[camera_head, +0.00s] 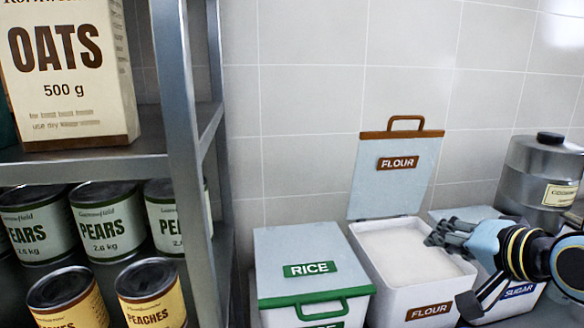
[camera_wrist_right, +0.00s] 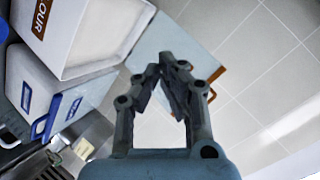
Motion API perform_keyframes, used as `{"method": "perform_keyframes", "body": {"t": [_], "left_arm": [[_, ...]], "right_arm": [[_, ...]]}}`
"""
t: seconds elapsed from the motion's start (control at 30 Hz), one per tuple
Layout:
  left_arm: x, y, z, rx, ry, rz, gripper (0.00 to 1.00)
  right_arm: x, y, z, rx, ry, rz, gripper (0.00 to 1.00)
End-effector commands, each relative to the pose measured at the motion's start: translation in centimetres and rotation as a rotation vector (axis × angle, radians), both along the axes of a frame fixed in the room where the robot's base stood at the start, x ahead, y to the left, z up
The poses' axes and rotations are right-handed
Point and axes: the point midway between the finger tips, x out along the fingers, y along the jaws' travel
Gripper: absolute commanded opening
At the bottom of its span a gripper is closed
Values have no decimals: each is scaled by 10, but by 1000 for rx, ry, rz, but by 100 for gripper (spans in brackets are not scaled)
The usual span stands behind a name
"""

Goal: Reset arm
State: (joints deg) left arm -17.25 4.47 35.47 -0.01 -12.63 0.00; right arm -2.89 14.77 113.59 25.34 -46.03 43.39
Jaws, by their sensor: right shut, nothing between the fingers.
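My right gripper (camera_head: 446,234) is shut and empty. In the head view its fingers reach over the right edge of the open flour bin (camera_head: 402,292), above the flour (camera_head: 405,245). I cannot tell the exact height. In the right wrist view the gripper (camera_wrist_right: 170,65) has its fingertips together, with the raised flour lid (camera_wrist_right: 150,50) behind them. My right arm comes in from the right and covers part of the sugar bin (camera_head: 519,308). My left gripper is not in view.
The rice bin (camera_head: 310,250) stands shut left of the flour bin. The flour lid (camera_head: 395,185) stands open against the tiled wall. A metal canister (camera_head: 540,165) stands at the right. A steel shelf (camera_head: 180,130) holds an oats box (camera_head: 70,70) and several cans.

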Motion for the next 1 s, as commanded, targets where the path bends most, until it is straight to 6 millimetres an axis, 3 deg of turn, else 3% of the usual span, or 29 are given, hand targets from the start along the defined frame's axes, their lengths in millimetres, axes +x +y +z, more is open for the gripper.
{"method": "perform_keyframes", "body": {"t": [0.03,0.1,0.2,0.4,0.63,0.7,1.0], "left_arm": [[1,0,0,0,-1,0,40],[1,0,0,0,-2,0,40],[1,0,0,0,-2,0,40],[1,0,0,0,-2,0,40],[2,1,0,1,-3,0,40],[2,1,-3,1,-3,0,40],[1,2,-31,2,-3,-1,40]], "right_arm": [[-34,7,-22,-115,74,50,0],[-78,10,-46,-273,171,125,0],[-128,8,-66,-441,285,215,0],[-207,1,-84,-652,463,358,0],[-282,-11,-86,-804,636,504,0],[-295,-14,-94,-831,675,535,0],[-279,-21,-203,-815,703,535,0]]}}
